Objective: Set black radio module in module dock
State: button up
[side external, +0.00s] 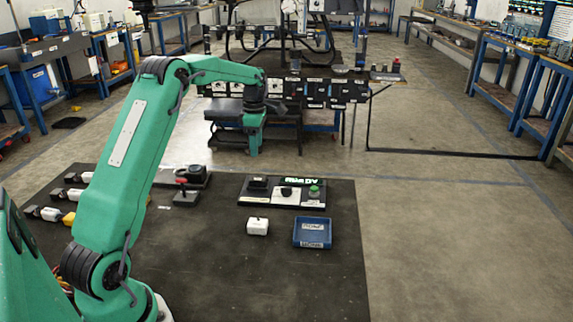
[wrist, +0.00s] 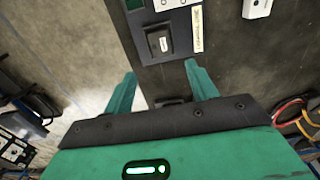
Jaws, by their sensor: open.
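My gripper (side external: 253,150) points down beyond the far edge of the dark mat in the side view. In the wrist view my gripper (wrist: 160,70) is open, with nothing held between its two green fingers. Ahead of the fingertips, a black block with a white label (wrist: 160,42) sits on a dark panel; it may be the black radio module, but the label is unreadable. In the side view this seems to be the black block (side external: 258,184) at the left end of the panel (side external: 300,205). I cannot tell for certain which part is the module dock.
The panel also carries a dark knob (side external: 287,191) and a green button (side external: 314,191). A white box (side external: 257,226) and a blue tray (side external: 312,245) lie nearer on the mat. The mat's front right is clear.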

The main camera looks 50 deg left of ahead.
jog(key=shift+r, duration=0.35)
dwell(0.4)
jog(key=s+d+r+m+t, duration=0.1)
jog(key=s+d+r+m, duration=0.45)
jog(key=d, duration=0.25)
jog(key=s+d+r+m+t, duration=0.2)
jog(key=s+d+r+m, duration=0.3)
jog(key=d+r+m, duration=0.3)
jog(key=s+d+f+m+t, duration=0.1)
jog(key=s+d+f+m, duration=0.1)
jog(key=s+d+m, duration=0.3)
jog(key=s+d+f+m+t, duration=0.1)
jog(key=s+d+m, duration=0.5)
jog(key=s, duration=0.6)
jog(key=shift+s+d+f+m+t, duration=0.15)
jog(key=shift+d+f+m+t, duration=0.2)
jog(key=shift+m, duration=0.9)
